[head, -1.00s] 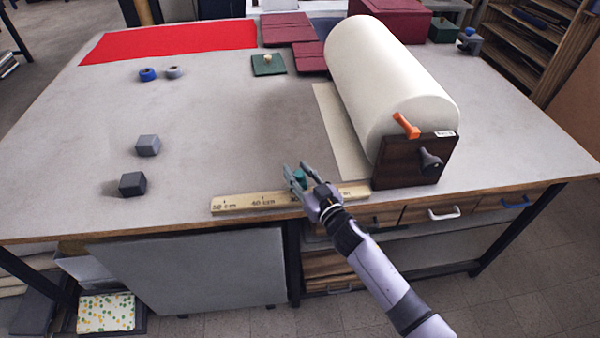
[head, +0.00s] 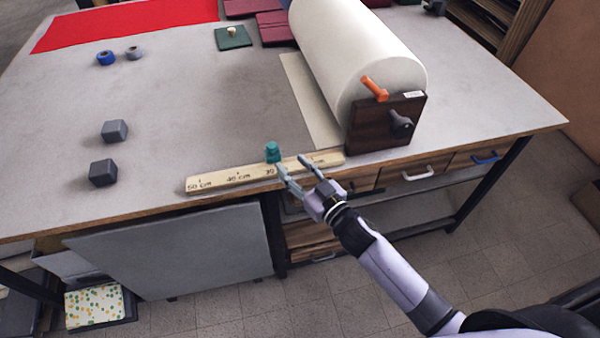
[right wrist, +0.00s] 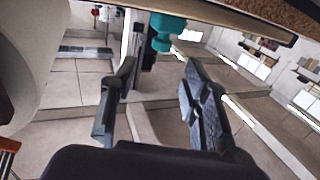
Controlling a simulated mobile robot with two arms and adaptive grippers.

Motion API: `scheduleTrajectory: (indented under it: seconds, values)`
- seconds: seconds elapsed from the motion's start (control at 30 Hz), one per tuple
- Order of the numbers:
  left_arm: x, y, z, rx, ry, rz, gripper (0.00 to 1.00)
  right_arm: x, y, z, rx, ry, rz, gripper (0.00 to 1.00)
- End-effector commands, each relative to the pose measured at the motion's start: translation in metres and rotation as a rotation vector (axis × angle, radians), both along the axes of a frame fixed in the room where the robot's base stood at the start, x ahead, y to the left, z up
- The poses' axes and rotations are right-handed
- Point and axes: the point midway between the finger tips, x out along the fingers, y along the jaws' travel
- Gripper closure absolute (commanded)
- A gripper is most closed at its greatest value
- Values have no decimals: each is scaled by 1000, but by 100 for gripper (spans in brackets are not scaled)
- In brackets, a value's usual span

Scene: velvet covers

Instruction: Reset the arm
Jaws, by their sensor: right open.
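My right gripper (head: 290,164) is open and empty at the table's front edge, by the wooden ruler (head: 215,183). Its two fingers also show apart in the right wrist view (right wrist: 160,70). A small teal piece (head: 273,152) stands upright at the ruler's far edge, just beyond the fingertips and clear of them. In the right wrist view the teal piece (right wrist: 165,32) shows past the fingertips, near the top. My left gripper is not in view.
A large white roll (head: 360,60) on a dark wooden stand (head: 375,128) is right of the gripper, with an orange handle (head: 375,88). Two grey blocks (head: 114,131) (head: 103,172) lie to the left. The middle of the grey table (head: 200,100) is clear.

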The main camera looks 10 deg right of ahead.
Motion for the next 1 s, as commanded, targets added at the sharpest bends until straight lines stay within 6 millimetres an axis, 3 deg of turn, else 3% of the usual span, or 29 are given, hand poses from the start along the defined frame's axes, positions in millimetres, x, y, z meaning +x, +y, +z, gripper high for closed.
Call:
scheduleTrajectory:
  seconds: [0.2,0.77,0.87,0.97,1.0]
  values:
    - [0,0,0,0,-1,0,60,-19,-8,0,0,-1,0,58]
    - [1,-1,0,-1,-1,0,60,-20,-9,-2,-1,3,-1,58]
    - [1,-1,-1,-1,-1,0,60,-21,-13,-21,-13,38,-17,58]
    - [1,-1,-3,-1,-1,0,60,-24,-25,-67,-44,120,-52,58]
    - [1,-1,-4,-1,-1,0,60,-28,-31,-91,-62,165,-70,58]
